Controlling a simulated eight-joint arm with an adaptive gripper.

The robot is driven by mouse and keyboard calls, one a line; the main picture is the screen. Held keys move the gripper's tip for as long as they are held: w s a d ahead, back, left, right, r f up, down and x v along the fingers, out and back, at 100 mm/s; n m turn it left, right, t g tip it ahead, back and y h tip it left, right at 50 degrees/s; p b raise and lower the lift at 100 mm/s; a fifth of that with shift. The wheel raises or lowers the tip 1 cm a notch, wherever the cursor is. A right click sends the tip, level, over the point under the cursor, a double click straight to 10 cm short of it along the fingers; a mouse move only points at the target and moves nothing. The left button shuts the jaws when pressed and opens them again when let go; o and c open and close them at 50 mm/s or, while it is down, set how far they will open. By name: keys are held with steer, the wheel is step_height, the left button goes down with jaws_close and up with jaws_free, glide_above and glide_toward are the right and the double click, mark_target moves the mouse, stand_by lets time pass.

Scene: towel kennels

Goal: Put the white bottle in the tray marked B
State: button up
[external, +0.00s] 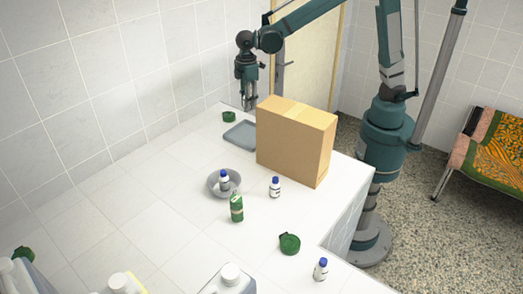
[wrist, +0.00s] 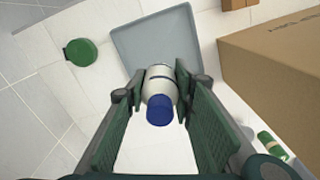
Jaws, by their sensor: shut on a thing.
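My gripper (wrist: 160,92) is shut on a white bottle with a blue cap (wrist: 159,84), held between the two green finger pads. In the external view my gripper (external: 247,103) hangs above the counter near the wall, and the held bottle cannot be made out there. A flat grey tray (external: 240,134) lies on the counter below and beside my gripper, left of the cardboard box. In the wrist view the tray (wrist: 150,42) shows behind the bottle, which overlaps its near edge in the picture. No letter is readable on the tray.
A tall cardboard box (external: 290,140) stands right beside the tray. A green round object (external: 229,116) lies behind it. A grey bowl (external: 212,190) holds a blue-capped bottle. Other blue-capped bottles (external: 275,188) (external: 321,270) and a green bottle (external: 237,208) stand nearer.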

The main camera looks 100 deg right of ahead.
glide_above(248, 137)
step_height(248, 137, down, 6)
steer(key=shift+s+d+r, duration=0.15)
stand_by(0.3)
steer(key=shift+f, duration=2.9)
steer(key=shift+f+p, duration=0.3)
steer(key=shift+f, duration=1.75)
steer(key=shift+f, duration=0.2)
steer(key=o, duration=0.9)
steer(key=shift+r, duration=0.25)
